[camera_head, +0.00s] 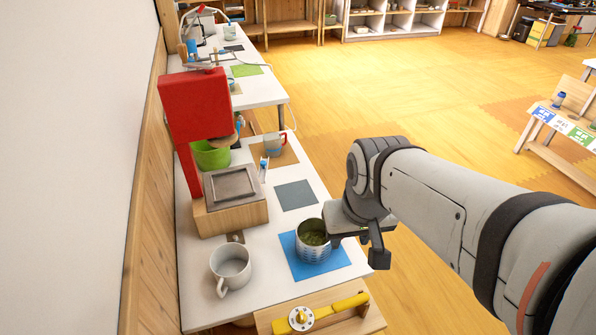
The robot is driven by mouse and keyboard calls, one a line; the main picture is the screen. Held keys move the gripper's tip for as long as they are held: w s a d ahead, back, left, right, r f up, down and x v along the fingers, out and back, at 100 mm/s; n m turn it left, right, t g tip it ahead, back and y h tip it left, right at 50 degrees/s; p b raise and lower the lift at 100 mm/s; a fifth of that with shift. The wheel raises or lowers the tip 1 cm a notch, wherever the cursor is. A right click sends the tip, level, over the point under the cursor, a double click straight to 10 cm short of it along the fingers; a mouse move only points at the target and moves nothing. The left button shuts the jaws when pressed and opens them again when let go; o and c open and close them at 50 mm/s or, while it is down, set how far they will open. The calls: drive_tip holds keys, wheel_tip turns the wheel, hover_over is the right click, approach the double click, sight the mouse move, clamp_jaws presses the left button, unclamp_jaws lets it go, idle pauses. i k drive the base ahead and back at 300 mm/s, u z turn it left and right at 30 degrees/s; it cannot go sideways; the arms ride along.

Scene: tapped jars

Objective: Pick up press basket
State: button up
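The press basket (314,253) looks like a perforated silvery metal cup with green contents. It stands upright on a blue mat (337,262) on the white table. My gripper (357,250) is at the basket's right side, with its fingers spread apart. The left finger overlaps the basket's right edge in the picture; I cannot tell whether it touches the wall. The other finger is out to the right, past the mat and over the table's edge. Nothing shows between the fingers.
A red press (195,106) on a wooden base stands behind left, with a green bucket (211,155). A white mug (231,268) is left of the basket. A yellow lever (334,309) on a wooden board is in front. An empty grey mat (295,195) lies behind.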

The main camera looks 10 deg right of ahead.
sight(312, 248)
drive_tip(key=u, duration=2.8)
drive_tip(key=k, duration=2.25)
drive_tip(key=z, duration=1.7)
drive_tip(key=i, duration=1.05)
drive_tip(key=z, duration=0.05)
